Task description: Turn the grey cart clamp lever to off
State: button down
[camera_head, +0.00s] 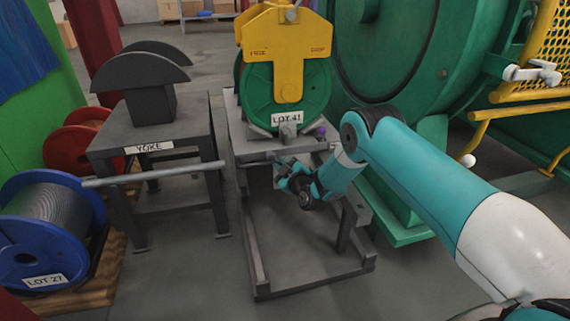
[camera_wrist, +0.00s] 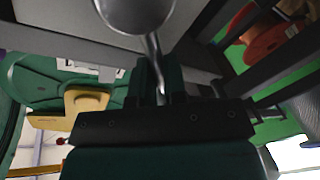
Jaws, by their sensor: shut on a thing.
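The grey clamp lever (camera_wrist: 154,48) shows in the wrist view as a thin metal rod running from a round grey end (camera_wrist: 135,12) down between my fingers. My gripper (camera_wrist: 161,78) is shut on the rod. In the head view my gripper (camera_head: 284,168) is at the front edge of the grey cart (camera_head: 257,146), below the green reel (camera_head: 262,98) marked LOT 41. The lever is mostly hidden there behind my gripper. I cannot read any on or off mark.
A yellow lifting block (camera_head: 285,40) covers the reel's upper part. A small purple knob (camera_head: 321,131) is right of the clamp area. The YOKE stand (camera_head: 190,127) and a long grey bar (camera_head: 150,175) are left. Green machinery (camera_head: 390,50) closes off the right. A yellow guard (camera_head: 553,50) stands beyond.

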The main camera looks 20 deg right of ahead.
notch_tip(320, 180, down, 7)
jog(key=a+n+g+h, duration=0.1)
jog(key=n+h, duration=0.2)
jog(key=n, duration=0.7)
jog(key=shift+a+n+g, duration=0.4)
jog(key=c, duration=1.3)
grip_release()
jog(key=shift+d, duration=0.1)
jog(key=shift+o, duration=0.7)
jog(key=shift+a, duration=0.2)
jog(key=shift+s, duration=0.1)
